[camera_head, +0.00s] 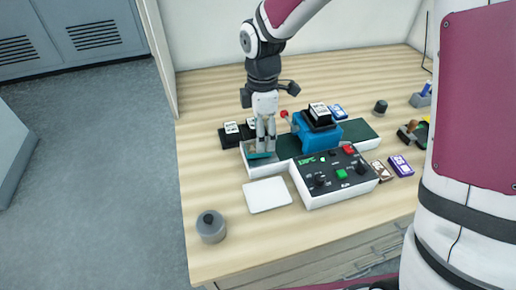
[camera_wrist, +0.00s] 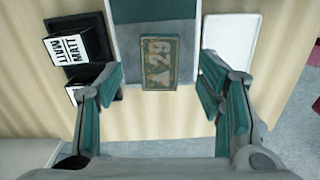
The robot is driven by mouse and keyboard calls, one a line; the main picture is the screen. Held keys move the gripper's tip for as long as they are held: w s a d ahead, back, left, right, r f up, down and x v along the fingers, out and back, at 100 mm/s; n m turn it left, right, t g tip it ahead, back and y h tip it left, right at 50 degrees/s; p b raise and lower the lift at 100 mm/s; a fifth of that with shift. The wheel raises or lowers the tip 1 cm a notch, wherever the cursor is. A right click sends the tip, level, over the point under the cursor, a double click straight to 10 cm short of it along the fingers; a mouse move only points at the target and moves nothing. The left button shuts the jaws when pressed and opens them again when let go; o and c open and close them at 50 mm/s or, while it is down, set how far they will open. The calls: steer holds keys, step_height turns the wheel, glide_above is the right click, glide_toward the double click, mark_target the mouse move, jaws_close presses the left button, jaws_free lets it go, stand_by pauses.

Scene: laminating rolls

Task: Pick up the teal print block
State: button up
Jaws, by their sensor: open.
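The teal print block (camera_wrist: 160,62) shows in the wrist view as a worn plate with raised tan markings, "29" and a triangle. My gripper (camera_wrist: 160,82) is open, with one teal-padded finger on each side of the block and a clear gap to both. In the head view my gripper (camera_head: 264,146) points down over the left end of the machine. A teal edge of the block (camera_head: 260,155) shows beneath it, partly hidden by the fingers.
A black tray with white label boxes (camera_wrist: 102,50) stands left of the bed, and a white pad (camera_wrist: 229,42) lies right of it. The control box (camera_head: 335,178), blue roller unit (camera_head: 318,132) and grey round weight (camera_head: 211,226) stand nearby. The front left tabletop is mostly clear.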

step_height(320, 180, down, 4)
steer(key=shift+f, duration=0.15)
steer(key=shift+c, duration=0.2)
steer(key=c, duration=1.2)
steer(key=shift+o, duration=0.2)
